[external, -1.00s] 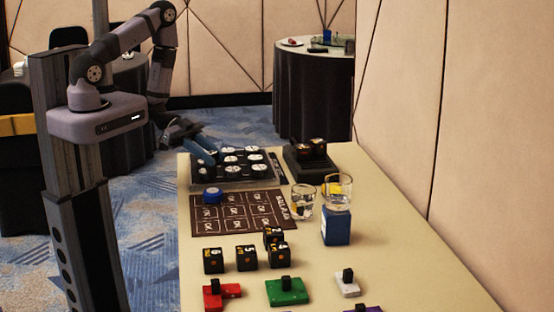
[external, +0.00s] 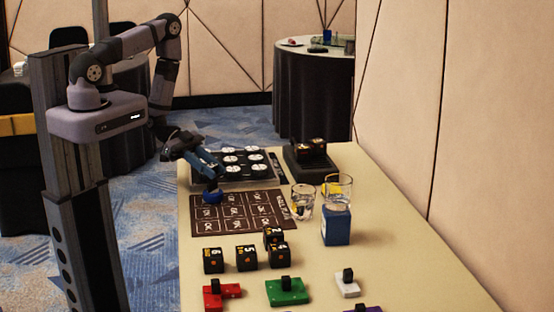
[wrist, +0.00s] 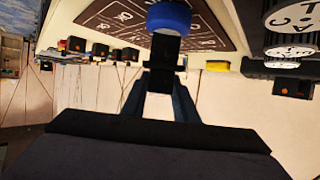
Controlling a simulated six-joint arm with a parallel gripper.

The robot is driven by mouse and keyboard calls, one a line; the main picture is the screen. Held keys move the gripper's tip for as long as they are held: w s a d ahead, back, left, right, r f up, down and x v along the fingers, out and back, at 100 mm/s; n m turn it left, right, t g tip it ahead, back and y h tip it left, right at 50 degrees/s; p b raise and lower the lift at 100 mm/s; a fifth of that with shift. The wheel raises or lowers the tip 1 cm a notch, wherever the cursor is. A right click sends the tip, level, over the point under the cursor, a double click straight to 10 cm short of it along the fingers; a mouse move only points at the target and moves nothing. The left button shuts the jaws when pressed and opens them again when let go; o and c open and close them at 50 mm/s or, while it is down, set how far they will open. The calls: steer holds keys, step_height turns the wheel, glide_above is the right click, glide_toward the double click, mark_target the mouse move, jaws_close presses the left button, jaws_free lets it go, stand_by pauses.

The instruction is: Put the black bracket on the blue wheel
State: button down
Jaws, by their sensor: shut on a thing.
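My gripper (external: 212,175) points down at the near left edge of the tray, with its blue fingers shut on the black bracket (external: 211,186). In the wrist view, the bracket (wrist: 164,53) sticks out between the fingertips (wrist: 161,78). The blue wheel (external: 212,197) lies on the upper left corner of the dark printed mat (external: 262,230), directly below the bracket. I cannot tell whether bracket and wheel touch.
A tray (external: 262,182) with several white-faced discs stands just behind. Two glasses (external: 303,203), one on a blue box (external: 336,226), stand to the right. Several black cubes (external: 246,258) and pegged red (external: 213,300), green (external: 287,293) and white pieces are nearer. The mat's middle is clear.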

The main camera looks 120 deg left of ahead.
steer(key=c, duration=1.4)
jaws_free()
steer(key=shift+r, duration=0.2)
steer(key=p+v, duration=0.5)
steer(key=v, duration=0.7)
